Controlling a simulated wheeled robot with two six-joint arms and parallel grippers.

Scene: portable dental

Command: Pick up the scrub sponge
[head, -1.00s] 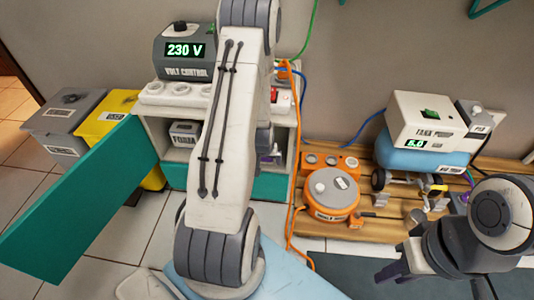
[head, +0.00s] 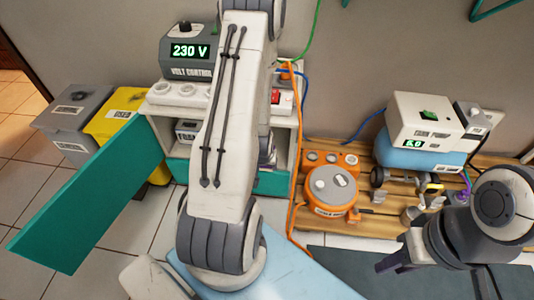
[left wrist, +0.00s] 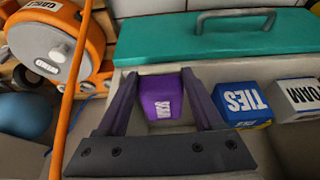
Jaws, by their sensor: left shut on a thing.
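The scrub sponge (left wrist: 161,97) is a purple block with a white label, seen in the left wrist view. My left gripper (left wrist: 161,82) has one dark finger on each side of it and is shut on it. The sponge is in front of the pale shelf compartment, beside the blue box; I cannot tell whether it is clear of the shelf floor. In the head view my left arm covers this gripper. My right gripper (head: 390,264) hangs at the lower right, away from the sponge; its jaw opening cannot be made out.
A blue TIES box (left wrist: 243,103) and a grey FOAM box (left wrist: 298,97) stand right of the sponge. A teal panel with a handle (left wrist: 215,35) lies beyond. An orange cable (head: 292,215) runs beside the cart, near an orange round device (head: 331,208). Bins (head: 72,120) stand left.

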